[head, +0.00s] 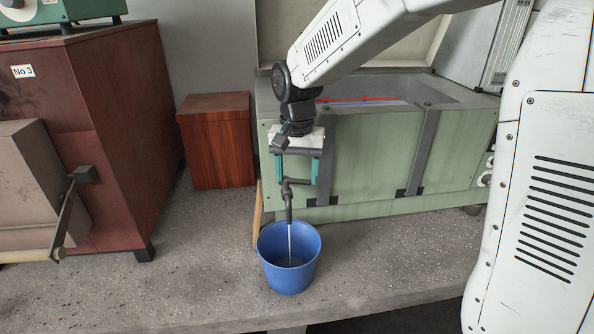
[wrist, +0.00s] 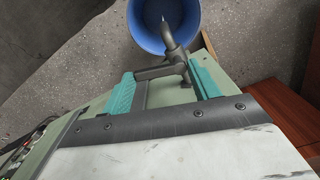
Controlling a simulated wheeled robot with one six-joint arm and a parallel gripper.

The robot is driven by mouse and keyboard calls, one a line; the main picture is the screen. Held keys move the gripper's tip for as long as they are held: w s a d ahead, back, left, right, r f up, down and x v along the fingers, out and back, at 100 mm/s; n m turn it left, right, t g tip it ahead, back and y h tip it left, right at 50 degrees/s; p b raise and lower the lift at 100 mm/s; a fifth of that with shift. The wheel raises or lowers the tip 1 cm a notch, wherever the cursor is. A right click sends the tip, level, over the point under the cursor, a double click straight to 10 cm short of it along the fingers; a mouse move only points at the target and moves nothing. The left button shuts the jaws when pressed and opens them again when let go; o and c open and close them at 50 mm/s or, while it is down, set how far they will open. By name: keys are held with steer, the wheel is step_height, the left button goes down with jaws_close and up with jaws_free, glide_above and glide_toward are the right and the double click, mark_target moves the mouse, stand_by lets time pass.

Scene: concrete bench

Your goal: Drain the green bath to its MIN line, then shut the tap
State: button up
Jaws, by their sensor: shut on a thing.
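The green bath (head: 375,160) stands on the bench with its lid up. Inside it a red line (head: 355,99) shows on the wall, with a pale bluish strip just below; no lettering is readable, and the arm and front wall hide much of the inside. The dark tap (head: 289,205) sticks out at the bath's lower front left. A thin stream of water (head: 290,240) runs from its spout into the blue bucket (head: 289,277), so the tap is open. My gripper (head: 297,177) is shut on the tap's handle, which shows between the teal fingers in the wrist view (wrist: 165,72).
A wooden block (head: 217,140) stands left of the bath. A dark red cabinet (head: 125,130) with a lever (head: 68,210) is farther left. A wooden strip (head: 258,208) stands beside the bucket. The bench (head: 180,270) is clear left of the bucket; its front edge is close below.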

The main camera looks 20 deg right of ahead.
steer(key=shift+s+a+m, duration=0.15)
steer(key=shift+s+m, duration=0.05)
steer(key=shift+m, duration=0.95)
steer(key=shift+s+a+m, duration=0.15)
steer(key=shift+s+m, duration=0.05)
steer(key=shift+m, duration=0.95)
steer(key=o, duration=1)
steer(key=shift+c, duration=0.2)
steer(key=shift+r, duration=0.1)
step_height(320, 180, up, 8)
steer(key=shift+f, duration=0.2)
